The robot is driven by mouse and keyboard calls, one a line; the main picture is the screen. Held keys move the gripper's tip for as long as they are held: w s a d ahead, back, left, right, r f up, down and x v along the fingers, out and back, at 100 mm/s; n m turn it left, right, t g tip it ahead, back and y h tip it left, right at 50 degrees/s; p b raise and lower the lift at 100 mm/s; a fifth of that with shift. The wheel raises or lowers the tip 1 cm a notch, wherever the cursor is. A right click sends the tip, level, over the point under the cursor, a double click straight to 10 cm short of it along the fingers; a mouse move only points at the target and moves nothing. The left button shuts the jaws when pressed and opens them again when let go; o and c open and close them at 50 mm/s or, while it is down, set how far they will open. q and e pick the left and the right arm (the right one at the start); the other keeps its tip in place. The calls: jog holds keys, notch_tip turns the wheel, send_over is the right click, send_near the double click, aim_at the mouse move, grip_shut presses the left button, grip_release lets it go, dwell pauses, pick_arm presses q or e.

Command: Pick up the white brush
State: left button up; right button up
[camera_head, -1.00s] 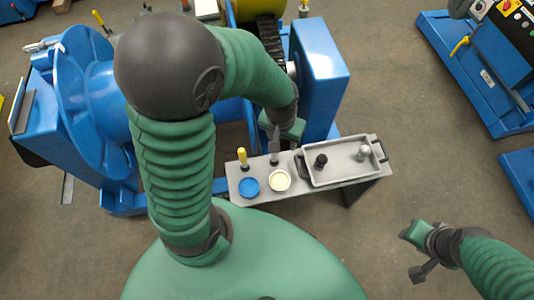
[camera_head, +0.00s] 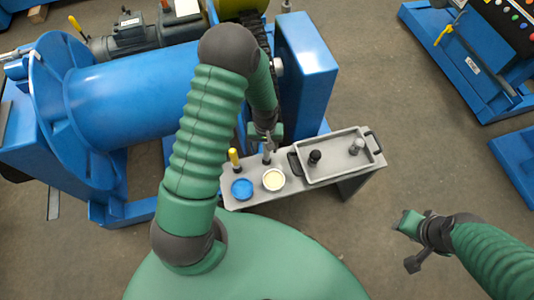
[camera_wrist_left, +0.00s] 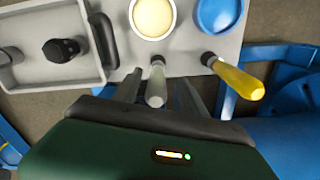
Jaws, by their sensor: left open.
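The white brush (camera_wrist_left: 156,87) stands on the grey bench with its pale handle pointing up. It also shows in the head view (camera_head: 267,156). My left gripper (camera_wrist_left: 159,93) is open, with one finger on each side of the brush handle. No grip on it shows. In the head view the left gripper (camera_head: 271,142) is at the far edge of the bench, partly hidden by my arm. My right gripper (camera_head: 408,224) is out to the right over the floor, away from the bench, and its jaws are too small to read.
A yellow-handled brush (camera_head: 234,160) stands left of the white one. A blue pot (camera_head: 242,189) and a cream-filled pot (camera_head: 273,180) are in front. A grey tray (camera_head: 305,180) with dark and grey parts sits at right. Blue machinery (camera_head: 303,80) rises behind the bench.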

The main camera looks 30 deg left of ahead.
pick_arm(q)
jog(key=f, duration=0.3)
jog(key=w+f, duration=0.1)
jog(key=shift+a+f, duration=0.25)
jog(key=shift+f, duration=0.1)
jog(key=shift+d, duration=0.25)
jog(key=shift+c, duration=1.4)
jog(key=shift+a, duration=0.15)
grip_shut()
